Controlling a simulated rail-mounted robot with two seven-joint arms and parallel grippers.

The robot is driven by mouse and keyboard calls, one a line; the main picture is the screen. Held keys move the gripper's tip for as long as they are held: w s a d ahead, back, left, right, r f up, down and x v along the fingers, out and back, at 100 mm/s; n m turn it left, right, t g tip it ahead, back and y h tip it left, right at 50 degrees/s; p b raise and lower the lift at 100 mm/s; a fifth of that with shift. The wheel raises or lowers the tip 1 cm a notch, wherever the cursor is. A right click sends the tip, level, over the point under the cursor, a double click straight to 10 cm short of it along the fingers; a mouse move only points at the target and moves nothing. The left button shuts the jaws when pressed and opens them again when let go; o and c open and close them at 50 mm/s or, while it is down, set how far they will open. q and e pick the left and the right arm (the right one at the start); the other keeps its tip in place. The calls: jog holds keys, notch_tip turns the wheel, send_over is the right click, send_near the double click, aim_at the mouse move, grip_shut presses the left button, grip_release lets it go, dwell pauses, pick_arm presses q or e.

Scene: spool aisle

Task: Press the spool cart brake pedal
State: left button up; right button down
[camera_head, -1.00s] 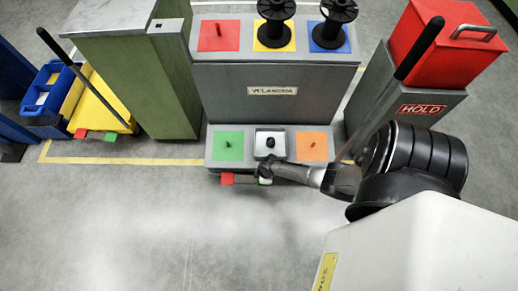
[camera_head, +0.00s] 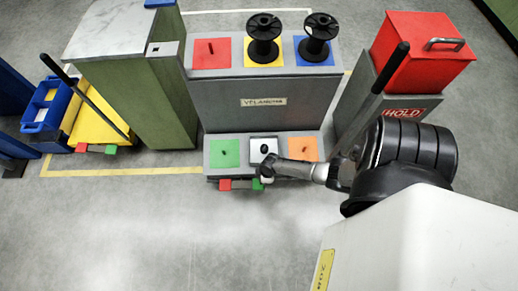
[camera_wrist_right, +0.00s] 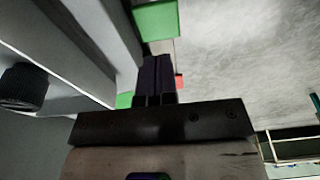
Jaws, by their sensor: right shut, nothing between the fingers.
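The grey spool cart (camera_head: 262,104) stands ahead, with spools on top and a low front step. Under the step's front edge are a red pedal (camera_head: 225,185) and a green pedal (camera_head: 258,185). My right gripper (camera_head: 267,174) is shut and empty beside the green pedal's right end; I cannot tell whether they touch. My left gripper is not in view.
The step carries green, white and orange squares with pegs. A red-topped HOLD bin (camera_head: 424,52) with a black handle stands right. A green cabinet (camera_head: 152,104) and a yellow cart (camera_head: 95,112) with its own red and green tabs stand left. The front floor is open.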

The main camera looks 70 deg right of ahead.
jog(key=r+p, duration=0.1)
jog(key=s+r, duration=0.1)
jog(key=r, duration=0.1)
jog(key=s+d+r+p, duration=0.1)
jog(key=shift+s+r+p, duration=0.25)
jog(key=shift+r+p, duration=0.05)
jog(key=shift+r, duration=0.05)
dwell(0.6)
